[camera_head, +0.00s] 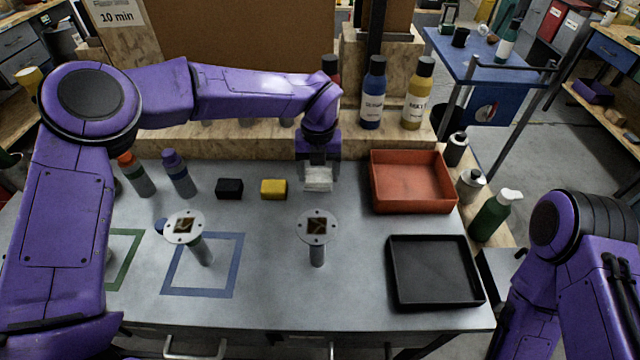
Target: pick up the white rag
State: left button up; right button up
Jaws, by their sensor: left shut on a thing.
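The white rag (318,181) is a small pale folded block at the back of the grey table, just left of the red tray. My left gripper (318,168) comes down on it from above and is shut on it. The fingers partly hide the rag's top, and I cannot tell whether the rag touches the table. My right arm shows at the right edge, but its gripper is out of view.
A yellow block (273,189) and a black block (229,188) lie left of the rag. A red tray (411,211) and a black tray (391,262) stand to the right. Two disc-topped posts (317,252) stand in front. Bottles (373,95) line the back ledge.

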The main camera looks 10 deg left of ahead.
pick_arm(q)
jog(key=s+a+r+b, duration=0.1)
jog(key=a+r+b, duration=0.1)
jog(key=a+r, duration=0.7)
jog(key=a, duration=0.4)
jog(key=shift+s+a+b, duration=0.3)
jog(key=shift+s+b, duration=0.1)
jog(key=shift+r, duration=0.1)
jog(key=shift+o, duration=0.5)
